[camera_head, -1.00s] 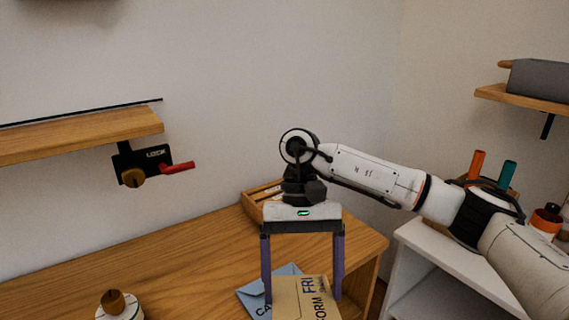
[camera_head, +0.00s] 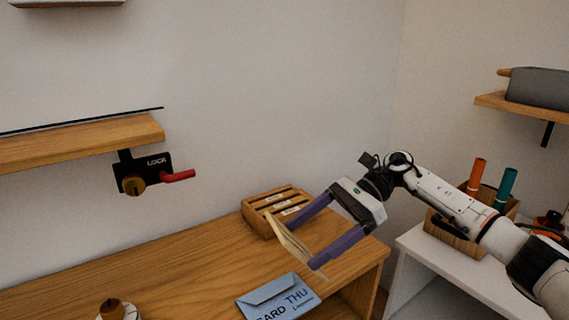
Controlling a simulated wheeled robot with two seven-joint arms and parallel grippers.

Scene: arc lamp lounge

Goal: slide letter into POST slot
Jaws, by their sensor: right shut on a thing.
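My right gripper (camera_head: 301,246) is shut on a tan letter (camera_head: 288,243), its purple fingers at the letter's two ends. The letter is tilted and seen nearly edge-on, so its print cannot be read now. It is held above the desk, in front of a wooden slot box (camera_head: 263,219). The box has several slots with small white labels, too small to read, so I cannot tell which is POST. The letter's upper end appears close to the box; I cannot tell whether they touch. A blue letter marked "CARD THU" (camera_head: 278,298) lies flat on the desk. My left gripper is not in view.
The wooden desk (camera_head: 170,272) is clear between the box and a brown-knobbed object (camera_head: 113,309) at the front left. A wall shelf (camera_head: 80,139) carries a LOCK bracket with a red lever (camera_head: 178,176). A pen holder (camera_head: 455,236) stands on the white unit at right.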

